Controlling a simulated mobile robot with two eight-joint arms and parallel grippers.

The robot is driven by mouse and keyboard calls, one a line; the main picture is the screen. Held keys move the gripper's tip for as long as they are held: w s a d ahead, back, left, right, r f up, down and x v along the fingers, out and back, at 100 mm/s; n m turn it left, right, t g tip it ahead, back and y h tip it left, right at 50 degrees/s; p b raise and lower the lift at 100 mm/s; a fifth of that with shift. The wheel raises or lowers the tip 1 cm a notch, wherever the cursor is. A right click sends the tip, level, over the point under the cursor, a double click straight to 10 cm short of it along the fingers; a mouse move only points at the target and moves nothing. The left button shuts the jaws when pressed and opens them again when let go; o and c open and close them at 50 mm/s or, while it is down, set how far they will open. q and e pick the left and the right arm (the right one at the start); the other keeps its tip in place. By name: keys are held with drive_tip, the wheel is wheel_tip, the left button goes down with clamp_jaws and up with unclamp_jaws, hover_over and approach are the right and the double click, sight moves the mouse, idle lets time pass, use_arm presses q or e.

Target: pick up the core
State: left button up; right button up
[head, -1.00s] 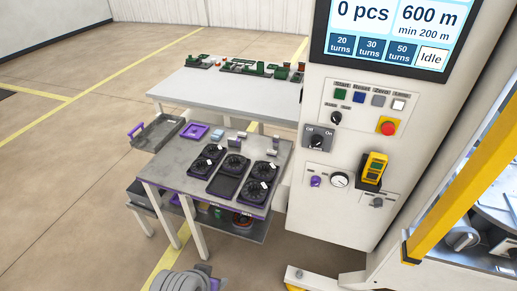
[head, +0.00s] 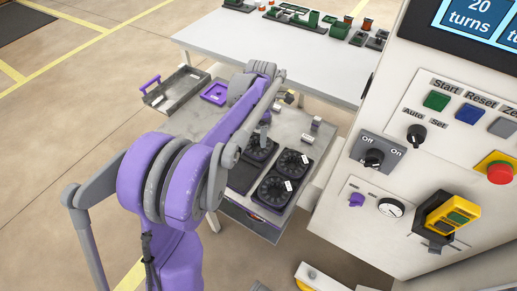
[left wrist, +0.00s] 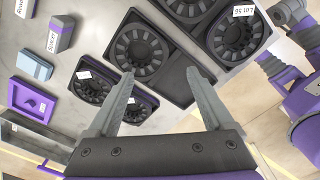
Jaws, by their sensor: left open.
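Several black, round, slotted cores sit in dark trays on the grey table. In the head view one core (head: 291,162) is at the right, one (head: 275,190) is nearer, and another (head: 262,150) is partly hidden by my arm. In the left wrist view, one core (left wrist: 140,50) lies just beyond the fingertips and another (left wrist: 235,38) is to the right, with a white lot tag beside it. My left gripper (head: 265,128) is over the table near the cores; its fingers (left wrist: 160,72) are apart with nothing between them. My right gripper is not in view.
A control panel (head: 440,170) with buttons and knobs stands close on the right. A grey tray (head: 177,92) with a purple handle and a purple holder (head: 215,93) are at the table's far left. A white table (head: 300,60) with parts stands behind.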

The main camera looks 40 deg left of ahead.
use_arm(q)
hover_over(260, 153)
wheel_tip(260, 153, down, 5)
drive_tip(key=shift+s+r, duration=0.1)
drive_tip(key=f, duration=0.6)
drive_tip(key=shift+w+b, duration=0.2)
drive_tip(key=shift+b, duration=0.2)
drive_tip(key=shift+r, duration=0.1)
clamp_jaws()
idle(0.8)
